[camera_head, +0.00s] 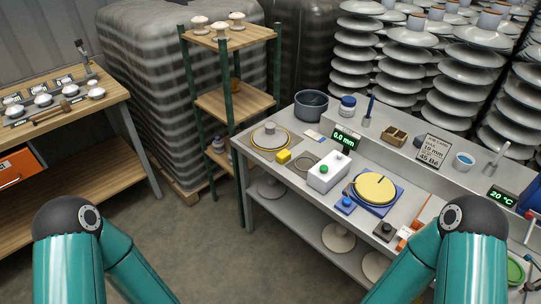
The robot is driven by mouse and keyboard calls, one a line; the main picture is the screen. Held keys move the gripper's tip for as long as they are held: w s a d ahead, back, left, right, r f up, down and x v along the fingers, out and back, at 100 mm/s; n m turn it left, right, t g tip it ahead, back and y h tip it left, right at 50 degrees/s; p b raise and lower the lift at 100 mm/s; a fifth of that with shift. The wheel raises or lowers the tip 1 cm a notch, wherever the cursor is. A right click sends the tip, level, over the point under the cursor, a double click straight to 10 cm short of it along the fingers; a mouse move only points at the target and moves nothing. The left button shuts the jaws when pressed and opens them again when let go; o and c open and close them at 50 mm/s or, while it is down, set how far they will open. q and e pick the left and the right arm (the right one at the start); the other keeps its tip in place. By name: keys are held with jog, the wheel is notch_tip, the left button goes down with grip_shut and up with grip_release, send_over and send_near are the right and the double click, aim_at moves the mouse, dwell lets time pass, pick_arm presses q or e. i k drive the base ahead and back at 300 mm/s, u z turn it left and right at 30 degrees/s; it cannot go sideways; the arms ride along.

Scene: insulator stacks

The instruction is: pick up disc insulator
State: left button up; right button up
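A grey disc insulator (268,137) with a small cap on top sits on the left end of the grey bench (258,164), within a yellow ring. Several more pale disc insulators lie on the bench's lower shelf, one of them (338,237) near the middle. Small white insulators (219,30) stand on top of the wooden rack. My two teal arms show at the bottom left and bottom right. Both of my grippers are outside the picture, so their state is hidden.
On the bench are a yellow block (283,156), a white box with a green button (328,173), a yellow round plate on a blue base (374,188) and a dark pot (311,104). Tall insulator stacks (408,60) stand behind. Open floor (200,235) lies between the bench and the left wooden table (65,122).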

aim_at(269, 137)
jog(key=u, duration=0.75)
jog(key=i, duration=2.3)
jog(key=z, duration=0.6)
